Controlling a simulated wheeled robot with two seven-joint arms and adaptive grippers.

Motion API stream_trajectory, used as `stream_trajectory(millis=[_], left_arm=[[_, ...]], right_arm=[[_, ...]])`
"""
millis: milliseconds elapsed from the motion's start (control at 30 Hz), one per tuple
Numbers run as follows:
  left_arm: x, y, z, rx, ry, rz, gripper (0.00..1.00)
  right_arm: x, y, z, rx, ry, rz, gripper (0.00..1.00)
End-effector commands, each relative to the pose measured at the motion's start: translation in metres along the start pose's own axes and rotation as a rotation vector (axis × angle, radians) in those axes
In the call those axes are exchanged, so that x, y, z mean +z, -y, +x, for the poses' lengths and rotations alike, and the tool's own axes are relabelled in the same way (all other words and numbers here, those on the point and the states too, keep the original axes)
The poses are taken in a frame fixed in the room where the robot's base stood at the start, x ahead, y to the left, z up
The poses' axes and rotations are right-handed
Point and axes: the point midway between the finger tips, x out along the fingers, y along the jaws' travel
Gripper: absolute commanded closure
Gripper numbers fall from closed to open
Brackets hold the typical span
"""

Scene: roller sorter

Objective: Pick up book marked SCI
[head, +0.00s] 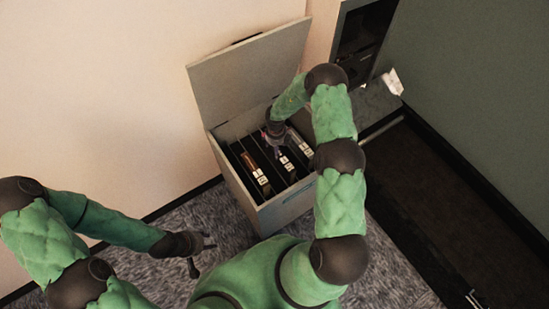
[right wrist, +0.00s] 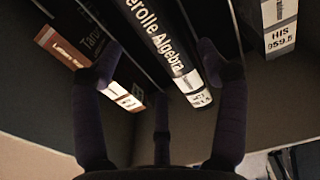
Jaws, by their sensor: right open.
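The book marked SCI has a black spine with white title letters ending in "Algebra" and a white label at its end. In the right wrist view this book (right wrist: 160,32) stands upright between my spread fingers. In the head view the SCI book (head: 289,167) appears to be the middle one in the open grey box (head: 228,172). My right gripper (right wrist: 160,70) is open, with one finger close to the right side of the SCI book; I cannot tell whether they touch. In the head view my left gripper (head: 203,254) is open and empty, outside the box.
A brown book (right wrist: 62,46) stands left of the SCI book, and a book labelled HIS (right wrist: 280,32) stands to the right. Dark dividers run between them. The raised lid (head: 247,75) stands at the box's back. A dark cabinet (head: 362,40) is at the right; carpet lies in front.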

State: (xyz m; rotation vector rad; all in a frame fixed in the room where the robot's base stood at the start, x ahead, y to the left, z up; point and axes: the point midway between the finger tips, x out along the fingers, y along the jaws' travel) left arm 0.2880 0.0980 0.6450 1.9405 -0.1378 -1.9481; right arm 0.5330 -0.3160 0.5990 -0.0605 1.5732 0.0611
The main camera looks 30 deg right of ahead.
Motion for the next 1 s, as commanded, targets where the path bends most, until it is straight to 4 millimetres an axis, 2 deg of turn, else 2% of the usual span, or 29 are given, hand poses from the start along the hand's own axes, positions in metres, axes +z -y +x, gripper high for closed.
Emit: stream_trajectory(millis=[167, 400, 667, 900, 1000], left_arm=[[0.000, 0.002, 0.006, 0.000, 0.000, 0.000, 0.60], [-0.001, 0.007, 0.019, 0.000, 0.000, 0.000, 0.60], [-0.001, 0.009, 0.026, 0.000, 0.000, 0.000, 0.60], [-0.002, 0.016, 0.045, 0.000, 0.000, 0.000, 0.60], [-0.002, 0.017, 0.047, 0.000, 0.000, 0.000, 0.60]], right_arm=[[0.000, 0.000, 0.016, 0.000, 0.000, 0.001, 0.26], [-0.001, 0.000, 0.051, 0.000, 0.000, 0.000, 0.26], [-0.001, 0.001, 0.066, 0.000, 0.000, -0.001, 0.26], [-0.004, 0.002, 0.100, 0.000, 0.000, 0.000, 0.26], [-0.004, 0.002, 0.108, 0.000, 0.000, 0.000, 0.26]])
